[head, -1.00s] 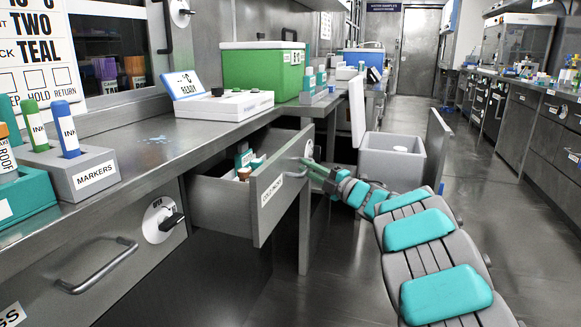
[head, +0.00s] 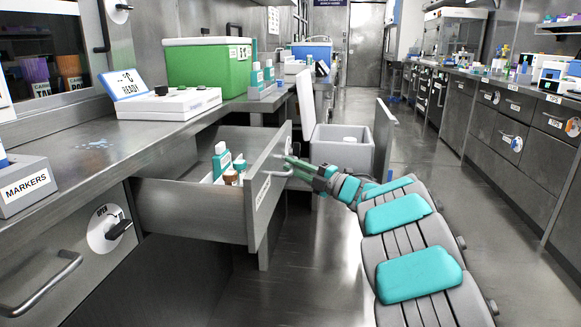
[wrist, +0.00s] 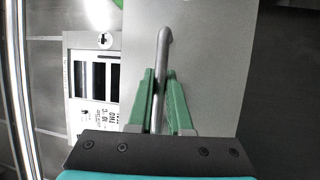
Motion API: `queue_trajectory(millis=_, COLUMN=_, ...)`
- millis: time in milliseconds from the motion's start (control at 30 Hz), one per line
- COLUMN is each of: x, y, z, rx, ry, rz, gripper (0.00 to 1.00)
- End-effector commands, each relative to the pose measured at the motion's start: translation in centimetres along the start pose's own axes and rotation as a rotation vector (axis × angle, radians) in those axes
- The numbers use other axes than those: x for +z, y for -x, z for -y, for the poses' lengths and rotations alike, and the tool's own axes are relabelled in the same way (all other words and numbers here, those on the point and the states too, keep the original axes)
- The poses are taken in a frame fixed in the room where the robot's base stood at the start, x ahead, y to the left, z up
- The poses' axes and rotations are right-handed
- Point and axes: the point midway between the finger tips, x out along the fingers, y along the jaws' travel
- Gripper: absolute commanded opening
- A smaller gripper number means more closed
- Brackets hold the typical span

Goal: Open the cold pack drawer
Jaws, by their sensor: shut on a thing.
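The drawer (head: 195,208) under the left counter is pulled well out, its front panel (head: 268,192) facing right with a label, partly turned from view. In the wrist view, my gripper (wrist: 160,90) has one finger on each side of the metal bar handle (wrist: 162,55). The drawer's label is too oblique to read surely.
Left of the drawer is a closed front with a bar handle (head: 40,290) and a round dial (head: 108,228). An open grey box (head: 340,155) stands behind my gripper. A green cooler (head: 207,65) sits on the counter. The aisle floor (head: 440,190) to the right is clear.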

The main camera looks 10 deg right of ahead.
Motion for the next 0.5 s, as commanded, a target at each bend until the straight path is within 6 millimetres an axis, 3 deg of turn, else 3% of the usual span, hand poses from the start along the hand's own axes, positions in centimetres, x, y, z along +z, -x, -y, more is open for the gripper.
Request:
queue_trajectory(millis=200, x=0.00, y=0.02, z=0.25, rx=-0.004, ry=-0.002, rz=0.000, gripper=0.00)
queue_trajectory(millis=233, x=0.00, y=0.02, z=0.26, rx=-0.004, ry=-0.002, rz=0.000, gripper=0.18)
queue_trajectory(millis=500, x=0.00, y=-0.01, z=0.11, rx=-0.002, ry=-0.001, rz=0.000, gripper=0.47)
